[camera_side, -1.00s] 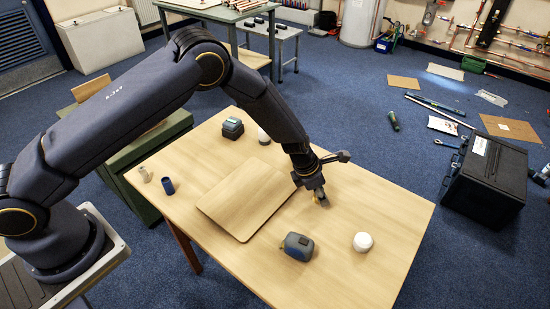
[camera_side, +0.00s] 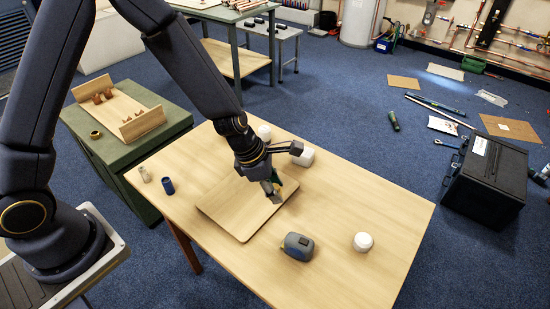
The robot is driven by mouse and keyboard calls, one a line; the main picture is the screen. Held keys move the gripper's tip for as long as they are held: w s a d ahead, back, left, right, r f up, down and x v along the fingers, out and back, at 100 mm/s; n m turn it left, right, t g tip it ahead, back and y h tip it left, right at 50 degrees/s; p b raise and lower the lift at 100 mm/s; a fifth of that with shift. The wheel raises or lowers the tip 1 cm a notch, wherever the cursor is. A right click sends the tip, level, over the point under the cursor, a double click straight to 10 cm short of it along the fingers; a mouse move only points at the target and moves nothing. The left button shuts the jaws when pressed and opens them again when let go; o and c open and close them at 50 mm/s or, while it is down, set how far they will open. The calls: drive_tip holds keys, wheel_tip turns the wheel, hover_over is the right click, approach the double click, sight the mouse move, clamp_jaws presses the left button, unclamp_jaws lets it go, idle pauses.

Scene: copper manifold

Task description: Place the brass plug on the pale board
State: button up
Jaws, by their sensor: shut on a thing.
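The pale board (camera_side: 222,205) is a thin wooden square lying flat on the table, left of the middle. My gripper (camera_side: 275,195) points down over the right part of the board. It is shut on the brass plug, which is mostly hidden between the fingers. I cannot tell whether the plug touches the board.
On the wooden table (camera_side: 350,245) are a blue-grey tape measure (camera_side: 298,246), a white round cap (camera_side: 362,242), a white block (camera_side: 304,157) and a blue cylinder (camera_side: 167,186). A green chest (camera_side: 95,150) stands at the left.

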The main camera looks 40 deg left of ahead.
drive_tip(key=n, duration=0.1)
hover_over(253, 193)
drive_tip(key=s, duration=0.1)
wheel_tip(253, 193, down, 2)
drive_tip(key=f, duration=0.1)
drive_tip(key=shift+n, duration=0.3)
drive_tip(key=f, duration=0.7)
drive_tip(key=shift+a+f, duration=0.3)
drive_tip(key=shift+a, duration=0.1)
drive_tip(key=o, duration=1.2)
drive_tip(key=shift+f, duration=0.1)
drive_tip(key=shift+c, duration=0.2)
